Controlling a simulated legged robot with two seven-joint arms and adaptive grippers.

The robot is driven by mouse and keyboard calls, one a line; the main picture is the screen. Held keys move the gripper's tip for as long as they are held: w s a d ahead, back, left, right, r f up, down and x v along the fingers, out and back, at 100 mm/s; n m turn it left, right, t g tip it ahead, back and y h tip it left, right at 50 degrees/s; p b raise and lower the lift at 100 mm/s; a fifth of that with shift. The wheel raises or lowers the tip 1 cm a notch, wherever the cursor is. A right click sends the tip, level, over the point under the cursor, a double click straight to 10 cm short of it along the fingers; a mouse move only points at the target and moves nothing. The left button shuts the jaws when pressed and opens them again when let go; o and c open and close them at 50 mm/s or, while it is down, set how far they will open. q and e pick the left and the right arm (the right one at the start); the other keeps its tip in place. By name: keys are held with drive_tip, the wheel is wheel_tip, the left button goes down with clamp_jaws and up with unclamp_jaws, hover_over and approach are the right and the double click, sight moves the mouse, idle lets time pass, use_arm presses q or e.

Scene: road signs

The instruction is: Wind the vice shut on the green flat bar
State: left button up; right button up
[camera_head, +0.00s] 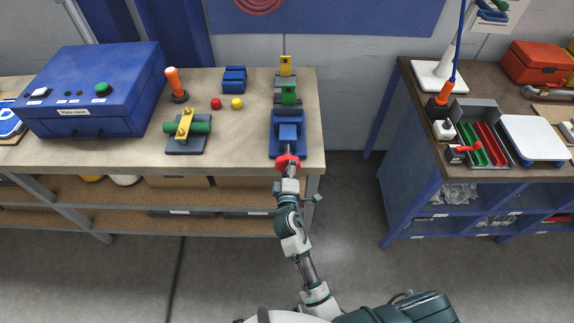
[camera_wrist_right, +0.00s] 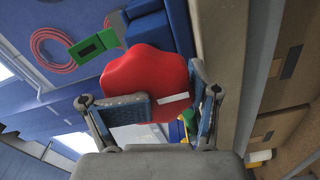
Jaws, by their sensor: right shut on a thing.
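The blue vice (camera_head: 290,148) stands at the right end of the wooden bench, its red knob (camera_head: 283,160) facing me over the front edge. The green flat bar (camera_head: 289,97) stands upright at the vice's far end; whether the jaws touch it is not clear. In the wrist view the green bar (camera_wrist_right: 95,45) shows beyond the blue vice body (camera_wrist_right: 150,28). My right gripper (camera_head: 287,170) is shut on the red knob. In the wrist view its two fingers (camera_wrist_right: 165,108) lie either side of the knob (camera_wrist_right: 140,75), which has a white mark. My left gripper is out of view.
A yellow tag-like piece (camera_head: 286,65) stands behind the vice. Left of it are a blue block (camera_head: 234,80), red (camera_head: 216,103) and yellow (camera_head: 237,103) buttons, an orange-handled tool (camera_head: 174,84), a green cylinder fixture (camera_head: 200,128) and a blue control box (camera_head: 90,85). A gap separates the right-hand bench (camera_head: 420,110).

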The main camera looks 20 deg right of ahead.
drive_tip(key=shift+d+r+m, duration=0.1)
drive_tip(key=shift+r+m, duration=0.2)
drive_tip(key=shift+r, duration=0.5)
drive_tip(key=o, duration=1.4)
drive_tip(key=v, duration=1.2)
drive_tip(key=shift+f, duration=0.4)
drive_tip(key=shift+f, duration=0.1)
